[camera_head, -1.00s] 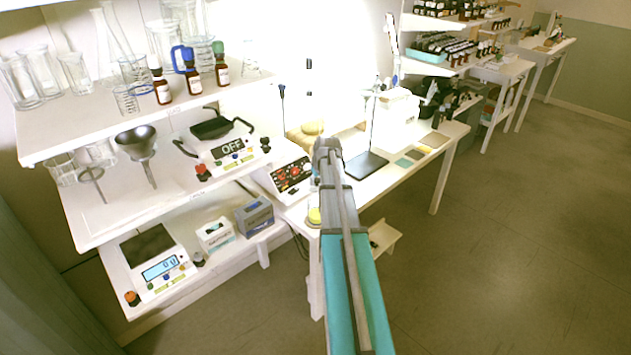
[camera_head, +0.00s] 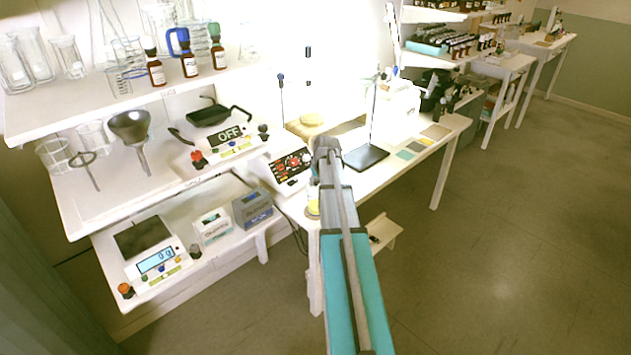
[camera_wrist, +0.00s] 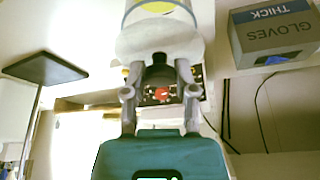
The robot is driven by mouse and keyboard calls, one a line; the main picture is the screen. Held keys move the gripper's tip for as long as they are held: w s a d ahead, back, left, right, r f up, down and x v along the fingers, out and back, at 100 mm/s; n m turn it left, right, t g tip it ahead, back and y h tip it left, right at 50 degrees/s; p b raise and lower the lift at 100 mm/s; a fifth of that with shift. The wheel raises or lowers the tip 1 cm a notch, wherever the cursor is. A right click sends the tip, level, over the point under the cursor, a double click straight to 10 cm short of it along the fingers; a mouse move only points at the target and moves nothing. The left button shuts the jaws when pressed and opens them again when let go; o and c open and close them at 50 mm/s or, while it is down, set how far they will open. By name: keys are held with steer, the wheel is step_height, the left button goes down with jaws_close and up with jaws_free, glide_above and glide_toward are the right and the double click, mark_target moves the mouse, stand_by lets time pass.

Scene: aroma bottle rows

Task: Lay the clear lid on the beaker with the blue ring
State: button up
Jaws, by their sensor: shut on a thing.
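My gripper (camera_wrist: 158,72) shows in the wrist view, with its two fingers closed around a small dark knob. A pale, see-through disc, which looks like the clear lid (camera_wrist: 155,38), lies just beyond the fingertips at that knob. A clear beaker (camera_wrist: 160,8) with yellow in it and a thin blue line, seemingly the blue ring, is at the top edge, cut off by the frame. The disc overlaps it in the picture; I cannot tell if they touch. In the head view a small vessel with yellow (camera_head: 313,207) stands at the bench's near end, beside my arm. My gripper is hidden there.
A gloves box (camera_wrist: 275,35) is at the wrist view's upper right. In the head view, shelves at left hold glassware, brown bottles (camera_head: 189,65), a funnel (camera_head: 130,125) and scales (camera_head: 157,262). A dark plate stand (camera_head: 366,157) is on the bench. Floor (camera_head: 490,260) at right is clear.

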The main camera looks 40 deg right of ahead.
steer(key=shift+f+b, duration=0.7)
steer(key=shift+f, duration=0.25)
steer(key=o, duration=1)
steer(key=shift+r, duration=0.1)
